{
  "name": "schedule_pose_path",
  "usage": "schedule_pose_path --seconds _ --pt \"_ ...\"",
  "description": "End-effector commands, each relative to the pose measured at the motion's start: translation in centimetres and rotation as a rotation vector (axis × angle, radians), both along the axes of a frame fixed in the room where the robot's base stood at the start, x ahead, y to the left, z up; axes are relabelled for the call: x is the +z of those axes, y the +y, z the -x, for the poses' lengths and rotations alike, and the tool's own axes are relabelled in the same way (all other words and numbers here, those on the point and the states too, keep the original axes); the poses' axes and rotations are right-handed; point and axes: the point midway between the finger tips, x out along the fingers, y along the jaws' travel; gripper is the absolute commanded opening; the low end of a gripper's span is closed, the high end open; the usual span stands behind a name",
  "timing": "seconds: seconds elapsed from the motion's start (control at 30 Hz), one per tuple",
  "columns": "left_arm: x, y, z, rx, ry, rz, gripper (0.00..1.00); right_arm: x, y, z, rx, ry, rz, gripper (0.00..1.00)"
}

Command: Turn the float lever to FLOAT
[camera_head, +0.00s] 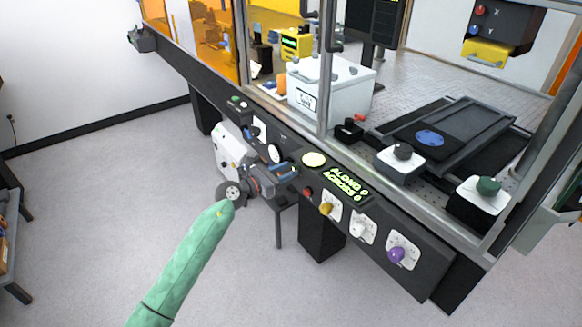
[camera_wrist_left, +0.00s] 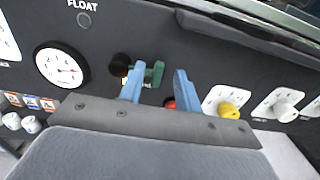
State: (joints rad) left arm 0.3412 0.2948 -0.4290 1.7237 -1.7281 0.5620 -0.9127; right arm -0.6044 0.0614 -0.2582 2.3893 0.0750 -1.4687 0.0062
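My left gripper (camera_head: 285,171) is at the front of the dark control panel. In the left wrist view its two blue fingers (camera_wrist_left: 157,90) are apart, so it is open. A green lever handle (camera_wrist_left: 156,75) stands in the gap between the fingers, nearer the left one; I cannot tell if they touch. A dark round hub (camera_wrist_left: 120,65) is just left of it, partly hidden by the left finger. The FLOAT label (camera_wrist_left: 82,5) is at the upper left, above a dark round lamp (camera_wrist_left: 84,20). In the head view the lever is not discernible. My right gripper is not in view.
A white-faced gauge (camera_wrist_left: 61,66) is left of the lever. A red button (camera_wrist_left: 170,103) is close beside the right finger. Yellow (camera_head: 327,209), white (camera_head: 358,229) and purple (camera_head: 397,254) knobs follow to the right, below a lit display (camera_head: 346,185). Metal frame posts rise behind the panel.

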Motion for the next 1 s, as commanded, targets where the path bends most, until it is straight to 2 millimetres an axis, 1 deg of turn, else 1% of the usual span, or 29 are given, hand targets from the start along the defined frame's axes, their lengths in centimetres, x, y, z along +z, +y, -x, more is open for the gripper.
schedule_pose_path --seconds 0.1,0.2,0.53,0.57,0.7,0.73,1.0 --pt "0.2 -1.0 -0.8 0.001 0.0 0.001 0.34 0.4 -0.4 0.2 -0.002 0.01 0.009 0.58" --pt "0.1 -1.5 -1.2 0.0 0.0 0.002 0.34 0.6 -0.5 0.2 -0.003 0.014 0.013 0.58" --pt "0.0 -1.8 -1.4 0.001 0.001 0.001 0.34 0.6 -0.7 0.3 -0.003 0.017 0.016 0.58" --pt "0.0 -1.8 -1.4 0.001 0.0 0.001 0.32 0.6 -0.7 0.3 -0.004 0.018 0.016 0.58" --pt "0.0 -1.8 -1.3 0.001 0.0 0.001 0.04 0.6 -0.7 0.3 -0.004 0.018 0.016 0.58" --pt "0.0 -1.8 -1.3 0.001 0.0 0.001 0.0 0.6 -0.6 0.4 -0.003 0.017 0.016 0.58" --pt "0.2 -1.7 -1.4 0.001 0.009 0.008 0.0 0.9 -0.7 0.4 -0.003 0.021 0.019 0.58"
